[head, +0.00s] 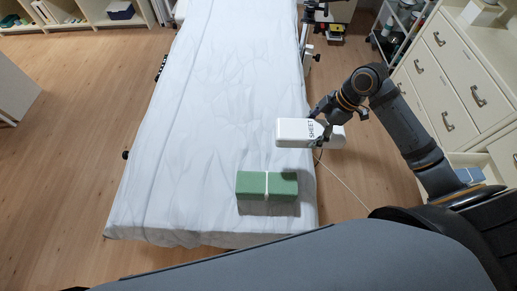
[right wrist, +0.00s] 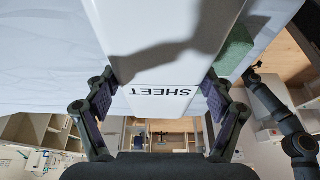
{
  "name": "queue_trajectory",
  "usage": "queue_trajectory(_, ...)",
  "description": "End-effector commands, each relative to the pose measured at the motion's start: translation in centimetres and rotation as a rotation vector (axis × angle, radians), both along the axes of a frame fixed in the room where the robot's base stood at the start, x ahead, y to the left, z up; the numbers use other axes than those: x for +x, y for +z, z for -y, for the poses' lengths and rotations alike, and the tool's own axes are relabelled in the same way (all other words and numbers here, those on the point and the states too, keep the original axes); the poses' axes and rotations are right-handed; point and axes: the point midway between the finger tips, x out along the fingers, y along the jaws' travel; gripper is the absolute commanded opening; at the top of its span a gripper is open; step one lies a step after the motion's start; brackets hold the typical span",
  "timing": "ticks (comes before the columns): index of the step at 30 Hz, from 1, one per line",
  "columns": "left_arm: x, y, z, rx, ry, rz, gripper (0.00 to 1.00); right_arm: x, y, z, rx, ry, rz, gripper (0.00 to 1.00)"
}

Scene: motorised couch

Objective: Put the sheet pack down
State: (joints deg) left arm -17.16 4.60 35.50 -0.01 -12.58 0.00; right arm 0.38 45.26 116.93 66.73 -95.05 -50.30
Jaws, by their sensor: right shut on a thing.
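The sheet pack (head: 292,131) is a white box marked SHEET. In the head view it is at the right edge of the couch, partly over the white cover. My right gripper (head: 318,128) is shut on it from the right side. In the right wrist view the sheet pack (right wrist: 160,50) fills the middle, between the two fingers of my right gripper (right wrist: 160,102). Whether the pack touches the couch cannot be told. The couch (head: 215,90) is covered with a creased white sheet. My left gripper is not in view.
A green block with a pale band (head: 267,186) lies on the couch just nearer than the pack. A white drawer cabinet (head: 452,75) stands at the right. A trolley (head: 397,28) stands at the back right. The couch's middle and left are clear.

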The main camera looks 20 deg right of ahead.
Motion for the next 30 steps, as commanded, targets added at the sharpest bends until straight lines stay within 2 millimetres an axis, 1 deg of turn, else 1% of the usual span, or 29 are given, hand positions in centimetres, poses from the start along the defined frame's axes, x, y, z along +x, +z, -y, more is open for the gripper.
queue_trajectory(2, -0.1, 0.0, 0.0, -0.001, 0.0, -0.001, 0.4, 0.4, -0.2, -0.6, 0.007, 0.0, 0.003, 0.43)
queue_trajectory(8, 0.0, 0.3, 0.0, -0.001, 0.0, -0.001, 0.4, 2.4, -1.6, -3.7, 0.015, 0.0, 0.002, 0.43)
queue_trajectory(14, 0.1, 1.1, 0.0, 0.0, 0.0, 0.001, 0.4, 5.1, -3.6, -7.7, 0.014, 0.0, -0.002, 0.43)
queue_trajectory(15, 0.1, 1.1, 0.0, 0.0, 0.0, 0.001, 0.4, 5.5, -4.6, -8.3, 0.012, 0.0, -0.005, 0.43)
queue_trajectory(18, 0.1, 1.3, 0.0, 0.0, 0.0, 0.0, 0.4, 6.5, -6.8, -9.6, 0.008, -0.001, -0.005, 0.43)
queue_trajectory(22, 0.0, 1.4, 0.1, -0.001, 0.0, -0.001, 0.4, 7.4, -8.7, -10.6, 0.005, 0.0, -0.002, 0.43)
queue_trajectory(24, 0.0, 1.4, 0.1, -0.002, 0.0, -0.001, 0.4, 7.6, -9.2, -10.8, 0.002, -0.001, -0.001, 0.43)
queue_trajectory(28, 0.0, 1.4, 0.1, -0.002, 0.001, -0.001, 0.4, 7.7, -9.4, -11.0, 0.002, -0.001, 0.0, 0.43)
queue_trajectory(30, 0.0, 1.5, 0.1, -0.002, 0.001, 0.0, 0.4, 8.0, -10.0, -11.5, 0.005, 0.0, -0.002, 0.43)
